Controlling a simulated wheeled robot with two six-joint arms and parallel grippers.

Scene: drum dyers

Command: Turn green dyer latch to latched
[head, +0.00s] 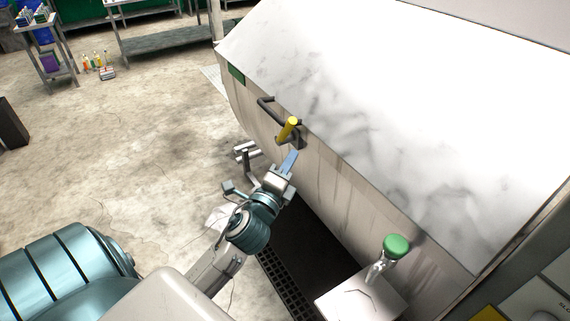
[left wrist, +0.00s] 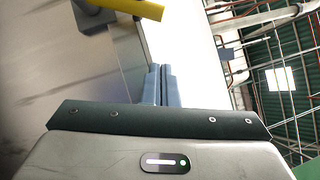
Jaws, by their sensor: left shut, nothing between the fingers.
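The dyer (head: 330,100) is a large pale grey, stained drum housing with a small green label (head: 236,73) at its far left corner. Its latch (head: 288,129) has a yellow grip on a dark metal mount on the front face. The yellow grip also shows at the top of the left wrist view (left wrist: 135,8). My left gripper (head: 291,158) is just below the latch, near the front face, its blue fingers together and empty. In the left wrist view its fingers (left wrist: 161,84) are shut, apart from the yellow grip. My right gripper is not in view.
A dark bar handle (head: 267,104) sits left of the latch. A green round knob (head: 396,245) stands above a grey box (head: 362,298) at lower right. A dark grated floor strip (head: 300,250) runs below the dyer. The concrete floor at left is largely open.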

